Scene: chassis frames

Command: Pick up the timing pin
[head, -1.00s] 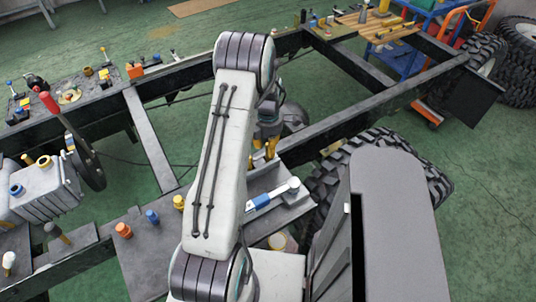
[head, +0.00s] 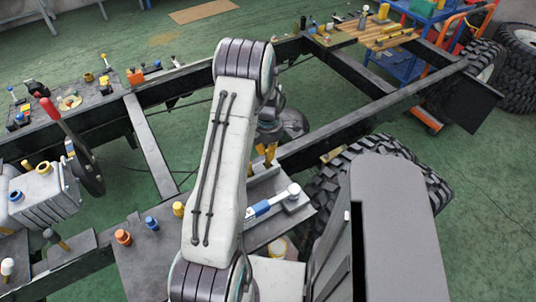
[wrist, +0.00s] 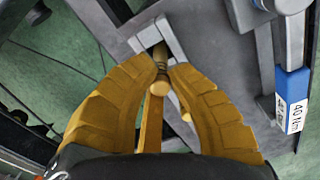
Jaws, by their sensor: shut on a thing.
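The timing pin appears to be the brass pin (wrist: 160,87) with a round head, between the fingertips in the wrist view. My gripper (wrist: 165,66) has yellow fingers shut on it near its head. The pin's shaft runs up to a small grey forked bracket (wrist: 151,35); I cannot tell whether it still sits in it. In the head view my gripper (head: 268,157) points down over the grey plate beside the frame rail, partly behind my arm. The pin cannot be made out there.
A blue-and-white torque wrench (head: 265,206) lies on the grey plate close right of the gripper; its 40 Nm label (wrist: 296,104) shows in the wrist view. Orange, blue and yellow capped pieces stand left. A tyre (head: 385,160) is at right.

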